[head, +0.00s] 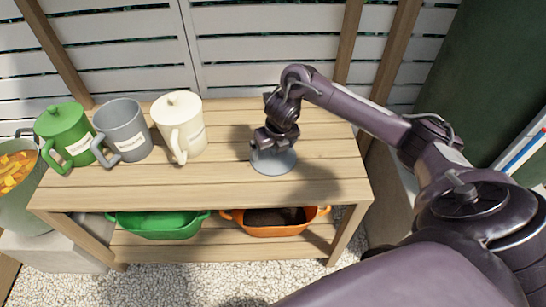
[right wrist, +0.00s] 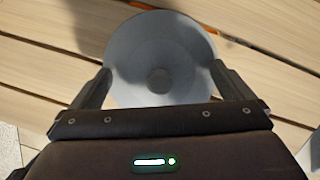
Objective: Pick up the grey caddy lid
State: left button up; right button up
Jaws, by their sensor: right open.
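The grey caddy lid (head: 274,161) lies on the wooden bench top, right of the caddies. In the right wrist view the lid (right wrist: 160,45) is a round grey disc with a small knob (right wrist: 158,80) at its middle. My right gripper (head: 268,143) is over the lid, pointing down. Its two fingers (right wrist: 158,76) are open on either side of the knob, apart from it. The grey caddy (head: 124,133) stands without a lid between the green caddy (head: 66,136) and the cream caddy (head: 180,128), both lidded. My left gripper is not in view.
The lower shelf holds a green tub (head: 158,226) and an orange tub (head: 268,222) with dark contents. A pale green pot (head: 20,205) with orange contents stands at far left. A slatted wall is behind the bench (head: 120,185). The front of the bench top is clear.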

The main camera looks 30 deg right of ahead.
jog(key=shift+s+f, duration=0.1)
jog(key=shift+s, duration=0.05)
grip_shut()
dwell(0.6)
